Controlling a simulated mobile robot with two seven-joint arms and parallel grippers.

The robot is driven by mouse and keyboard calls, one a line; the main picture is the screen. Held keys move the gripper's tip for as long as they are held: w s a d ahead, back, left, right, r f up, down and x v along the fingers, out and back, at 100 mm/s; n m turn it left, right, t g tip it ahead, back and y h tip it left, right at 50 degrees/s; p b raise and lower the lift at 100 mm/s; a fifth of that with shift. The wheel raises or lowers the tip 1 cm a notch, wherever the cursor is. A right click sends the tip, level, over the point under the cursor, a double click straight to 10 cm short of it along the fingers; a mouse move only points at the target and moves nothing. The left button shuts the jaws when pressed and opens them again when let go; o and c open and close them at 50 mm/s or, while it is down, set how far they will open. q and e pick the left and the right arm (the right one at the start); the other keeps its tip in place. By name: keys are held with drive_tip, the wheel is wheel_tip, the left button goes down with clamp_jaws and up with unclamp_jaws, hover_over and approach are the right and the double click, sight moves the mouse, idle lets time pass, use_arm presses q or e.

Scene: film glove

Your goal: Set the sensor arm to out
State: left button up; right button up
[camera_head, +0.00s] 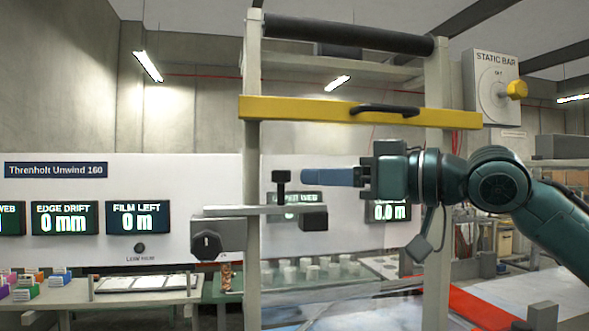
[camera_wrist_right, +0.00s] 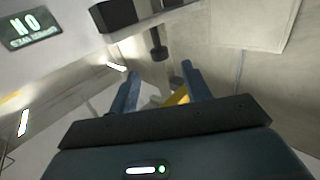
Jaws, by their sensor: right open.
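The sensor arm (camera_head: 245,210) is a pale horizontal bar across the left upright of the frame. A black T-shaped handle (camera_head: 281,180) stands up from it, and a black block (camera_head: 313,220) sits at its right end. In the right wrist view the handle (camera_wrist_right: 157,47) shows just beyond the fingertips, roughly between them, and the black block (camera_wrist_right: 112,15) lies to its left. My right gripper (camera_head: 304,176) reaches in from the right with its blue fingers pointing left, just right of the handle. It is open and empty (camera_wrist_right: 160,70), apart from the handle. My left gripper is out of view.
A yellow bar (camera_head: 300,109) with a black grip crosses above my right gripper. A grey box with a black knob (camera_head: 206,245) hangs below the sensor arm's left end. A static bar panel (camera_head: 491,88) is at upper right. Display screens (camera_head: 64,218) line the white wall panel.

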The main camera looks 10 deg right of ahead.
drive_tip(key=x, duration=0.6)
drive_tip(key=shift+p, duration=0.35)
drive_tip(key=shift+c, duration=0.2)
clamp_jaws()
